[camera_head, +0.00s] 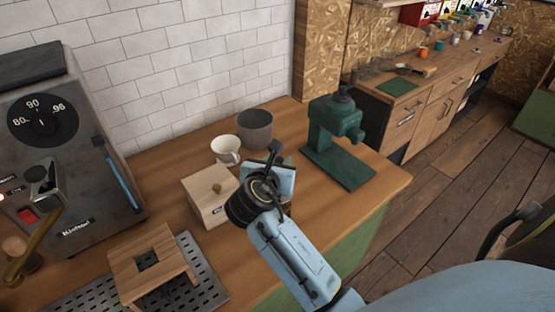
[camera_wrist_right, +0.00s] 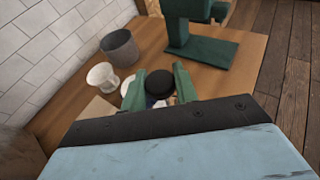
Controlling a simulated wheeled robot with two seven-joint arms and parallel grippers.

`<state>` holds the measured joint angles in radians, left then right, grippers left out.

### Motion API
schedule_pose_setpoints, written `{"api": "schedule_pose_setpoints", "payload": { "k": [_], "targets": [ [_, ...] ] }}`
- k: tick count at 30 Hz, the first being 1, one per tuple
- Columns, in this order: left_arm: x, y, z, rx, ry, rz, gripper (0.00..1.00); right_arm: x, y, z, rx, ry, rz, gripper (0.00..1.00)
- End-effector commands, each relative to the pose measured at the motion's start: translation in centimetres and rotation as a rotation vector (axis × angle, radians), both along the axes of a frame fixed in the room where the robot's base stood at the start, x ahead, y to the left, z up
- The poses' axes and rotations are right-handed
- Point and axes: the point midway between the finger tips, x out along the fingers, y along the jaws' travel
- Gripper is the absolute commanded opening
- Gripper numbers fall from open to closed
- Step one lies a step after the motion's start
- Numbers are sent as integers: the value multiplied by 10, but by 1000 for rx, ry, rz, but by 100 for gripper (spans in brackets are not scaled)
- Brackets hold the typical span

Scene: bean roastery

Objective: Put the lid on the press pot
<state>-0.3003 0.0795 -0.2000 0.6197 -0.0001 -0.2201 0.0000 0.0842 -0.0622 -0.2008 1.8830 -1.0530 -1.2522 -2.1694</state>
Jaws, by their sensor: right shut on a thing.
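My right gripper (camera_head: 281,184) is above the wooden counter, in front of the green grinder. In the right wrist view its green fingers (camera_wrist_right: 159,88) are shut on the lid, with the round black knob (camera_wrist_right: 160,80) between them. The lid below the knob is mostly hidden by the fingers and the wrist. The press pot cannot be made out; the gripper and wrist cover the counter there, so I cannot tell whether lid and pot touch. My left gripper is not in view.
A wooden box (camera_head: 205,208) with a brass knob sits left of the gripper. A white cup (camera_head: 226,151) and grey canister (camera_head: 255,128) stand behind it. The green grinder (camera_head: 337,140) is to the right. A wooden stand (camera_head: 152,262) and coffee machine (camera_head: 62,150) are at left.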

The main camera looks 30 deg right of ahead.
Motion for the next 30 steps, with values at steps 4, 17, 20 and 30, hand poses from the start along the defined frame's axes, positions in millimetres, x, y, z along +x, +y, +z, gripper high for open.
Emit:
{"api": "schedule_pose_setpoints", "payload": {
  "k": [4, 17, 20, 30],
  "targets": [
    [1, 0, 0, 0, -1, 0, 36, 0, 0, 0, -1, -1, 0, 0],
    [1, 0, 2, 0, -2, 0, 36, 0, 0, 1, -1, -1, 0, 0],
    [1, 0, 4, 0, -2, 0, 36, 0, 0, 1, -1, -1, 0, 0],
    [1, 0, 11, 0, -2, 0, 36, 0, 0, 1, -1, 0, 0, 0]
  ]
}}
